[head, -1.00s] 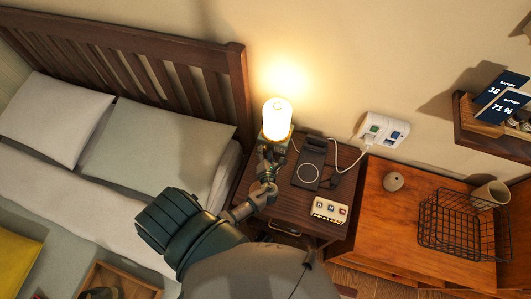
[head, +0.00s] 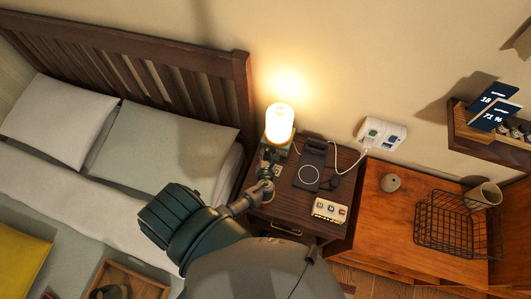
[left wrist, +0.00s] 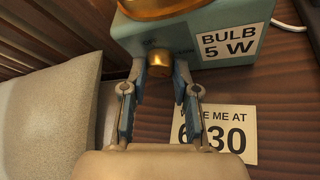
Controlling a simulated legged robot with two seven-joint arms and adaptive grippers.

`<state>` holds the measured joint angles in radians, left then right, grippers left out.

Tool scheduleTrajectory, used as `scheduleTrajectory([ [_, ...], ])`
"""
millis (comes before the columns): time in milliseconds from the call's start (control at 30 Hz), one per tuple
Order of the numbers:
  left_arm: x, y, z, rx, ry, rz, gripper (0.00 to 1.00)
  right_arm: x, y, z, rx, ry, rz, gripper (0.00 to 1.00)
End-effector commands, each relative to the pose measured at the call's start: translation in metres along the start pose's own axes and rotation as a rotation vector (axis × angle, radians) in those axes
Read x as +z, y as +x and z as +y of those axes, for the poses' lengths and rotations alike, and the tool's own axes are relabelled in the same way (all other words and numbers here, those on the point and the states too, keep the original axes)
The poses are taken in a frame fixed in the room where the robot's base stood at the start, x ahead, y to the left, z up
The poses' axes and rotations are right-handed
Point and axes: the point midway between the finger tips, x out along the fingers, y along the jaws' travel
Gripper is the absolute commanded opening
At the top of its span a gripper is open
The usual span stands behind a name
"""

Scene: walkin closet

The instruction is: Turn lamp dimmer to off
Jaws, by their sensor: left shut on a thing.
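The lamp (head: 279,124) stands lit on the nightstand beside the bed headboard. In the left wrist view its teal base (left wrist: 198,35) carries a label reading "BULB 5 W". A round brass dimmer knob (left wrist: 160,63) sticks out of the base's front face. My left gripper (left wrist: 158,72) has its fingertips on either side of the knob and is shut on it. In the head view the left gripper (head: 269,166) reaches to the front of the lamp, and the knob is too small to make out. My right gripper is not in view.
A note (left wrist: 225,133) lies just in front of the lamp base. A dark charging stand (head: 312,165) and a small device with buttons (head: 329,211) share the nightstand (head: 275,209). A wire basket (head: 452,225) and mug (head: 484,196) stand on the cabinet at right. A pillow (left wrist: 50,110) is close at left.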

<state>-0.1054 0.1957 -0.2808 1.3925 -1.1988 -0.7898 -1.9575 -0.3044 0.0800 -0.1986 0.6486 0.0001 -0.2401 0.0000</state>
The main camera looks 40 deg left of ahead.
Motion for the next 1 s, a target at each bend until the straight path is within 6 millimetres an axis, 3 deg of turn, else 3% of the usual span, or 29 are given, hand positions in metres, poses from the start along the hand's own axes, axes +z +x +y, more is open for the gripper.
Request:
scheduleTrajectory([
  [33,0.002,-0.001,0.003,-0.013,-0.027,0.004,0.0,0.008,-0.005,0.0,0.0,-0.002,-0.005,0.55],
  [433,0.0,0.0,0.003,-0.112,-0.221,0.02,0.0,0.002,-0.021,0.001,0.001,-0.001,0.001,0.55],
  [1000,-0.001,0.001,0.003,-0.133,-0.262,0.024,0.0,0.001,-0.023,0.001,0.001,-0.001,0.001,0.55],
])
